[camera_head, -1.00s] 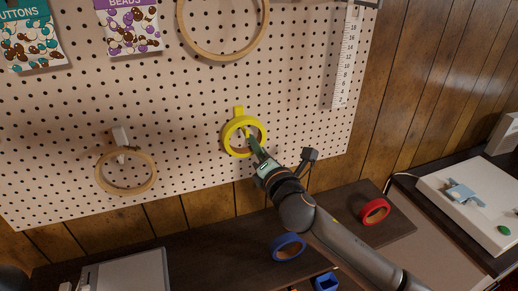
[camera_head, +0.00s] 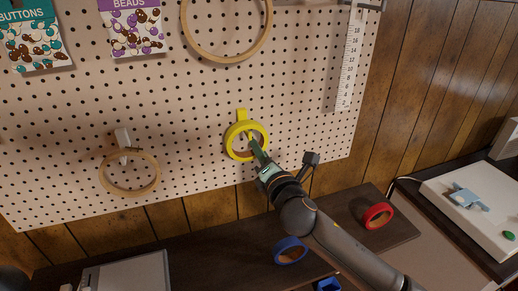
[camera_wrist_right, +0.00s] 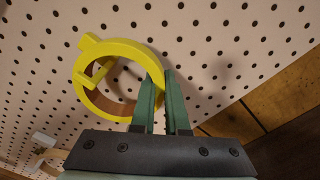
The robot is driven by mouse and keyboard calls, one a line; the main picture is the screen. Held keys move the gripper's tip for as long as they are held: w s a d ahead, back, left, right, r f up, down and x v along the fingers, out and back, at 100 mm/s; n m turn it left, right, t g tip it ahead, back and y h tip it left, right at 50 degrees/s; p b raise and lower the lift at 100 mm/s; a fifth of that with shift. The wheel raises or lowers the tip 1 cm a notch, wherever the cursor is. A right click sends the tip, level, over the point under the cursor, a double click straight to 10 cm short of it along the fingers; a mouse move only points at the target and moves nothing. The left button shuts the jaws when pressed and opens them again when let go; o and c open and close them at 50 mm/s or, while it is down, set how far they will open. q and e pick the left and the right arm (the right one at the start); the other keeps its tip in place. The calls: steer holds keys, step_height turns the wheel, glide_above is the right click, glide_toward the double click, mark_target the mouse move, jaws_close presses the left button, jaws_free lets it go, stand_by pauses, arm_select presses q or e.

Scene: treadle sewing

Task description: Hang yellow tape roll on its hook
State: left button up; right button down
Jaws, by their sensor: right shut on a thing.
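The yellow tape roll (camera_head: 231,146) is up against the pegboard, just below the top tab of a yellow hook (camera_head: 242,115). My right gripper (camera_head: 254,145) is shut on the roll's lower right rim. In the right wrist view, the green fingers (camera_wrist_right: 162,85) pinch the wall of the roll (camera_wrist_right: 135,50). There the hook's tab (camera_wrist_right: 88,42) shows at the roll's upper left, and a yellow prong (camera_wrist_right: 100,73) shows inside the ring. I cannot tell whether the roll rests on the prong. My left gripper is not in view.
A blue roll (camera_head: 291,251) and a red roll (camera_head: 377,216) are on the dark shelf (camera_head: 215,250) below. A wooden hoop (camera_head: 130,189) hangs to the left and a larger hoop (camera_head: 185,40) above. A ruler (camera_head: 348,70) hangs at right. The pegboard around the roll is clear.

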steer(key=shift+f, duration=0.45)
steer(key=c, duration=0.8)
jaws_free()
steer(key=shift+c, duration=0.2)
steer(key=shift+s, duration=0.1)
steer(key=b+v, duration=0.1)
steer(key=v, duration=1.1)
